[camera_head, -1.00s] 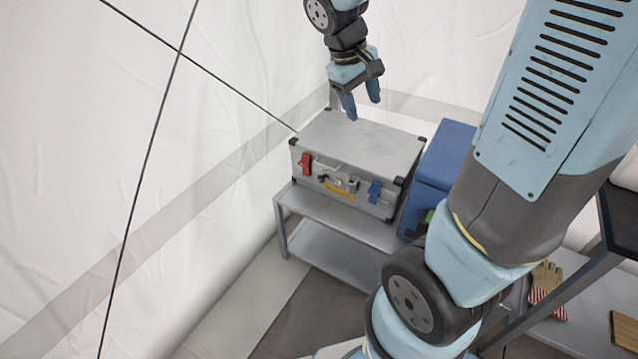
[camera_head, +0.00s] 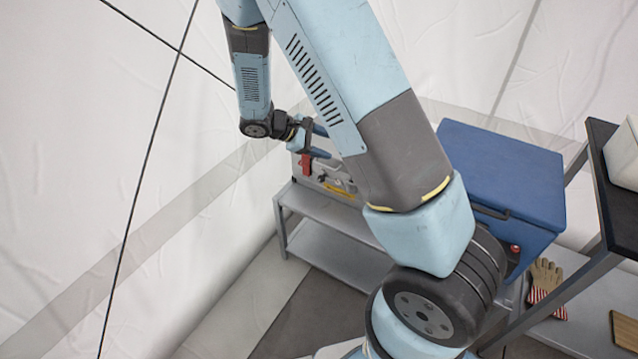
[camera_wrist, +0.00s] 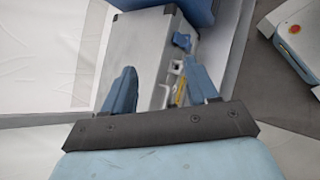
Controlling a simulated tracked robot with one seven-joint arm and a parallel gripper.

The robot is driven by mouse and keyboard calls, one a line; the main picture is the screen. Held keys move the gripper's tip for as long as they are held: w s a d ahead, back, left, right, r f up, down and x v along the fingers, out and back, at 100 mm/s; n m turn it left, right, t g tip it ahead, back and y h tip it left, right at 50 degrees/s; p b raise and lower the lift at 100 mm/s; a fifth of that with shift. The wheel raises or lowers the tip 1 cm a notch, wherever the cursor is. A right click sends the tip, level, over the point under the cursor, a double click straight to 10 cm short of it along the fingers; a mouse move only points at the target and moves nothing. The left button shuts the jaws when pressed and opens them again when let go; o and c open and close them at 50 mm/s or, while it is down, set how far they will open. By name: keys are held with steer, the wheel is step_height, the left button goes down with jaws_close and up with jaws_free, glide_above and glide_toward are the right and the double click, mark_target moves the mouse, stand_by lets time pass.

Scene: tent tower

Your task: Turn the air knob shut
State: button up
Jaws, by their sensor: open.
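A silver case (camera_head: 340,168) stands on a low grey shelf, largely hidden behind my arm in the head view. My gripper (camera_head: 322,142) is open and empty, over the case's left part. In the wrist view my gripper (camera_wrist: 158,70) has its blue fingers spread across the case (camera_wrist: 140,45).
A blue box (camera_head: 500,170) stands right of the case. The low shelf (camera_head: 325,210) carries the case. A dark-topped table (camera_head: 615,170) is at the right, with striped gloves (camera_head: 545,280) beneath it. The tent wall (camera_head: 70,180) closes the left side.

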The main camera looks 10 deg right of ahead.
steer(key=w+a+f+n+t+h, duration=0.2)
steer(key=f+n, duration=0.1)
steer(key=f, duration=0.4)
steer(key=w+a+f+n+t+h, duration=0.1)
steer(key=a+f+n+t, duration=0.2)
steer(key=f, duration=0.4)
steer(key=n+t+y, duration=0.1)
steer(key=n+t, duration=0.6)
steer(key=n, duration=0.2)
glide_toward(320, 180)
steer(key=x, duration=0.9)
steer(key=shift+f, duration=0.1)
steer(key=c, duration=1)
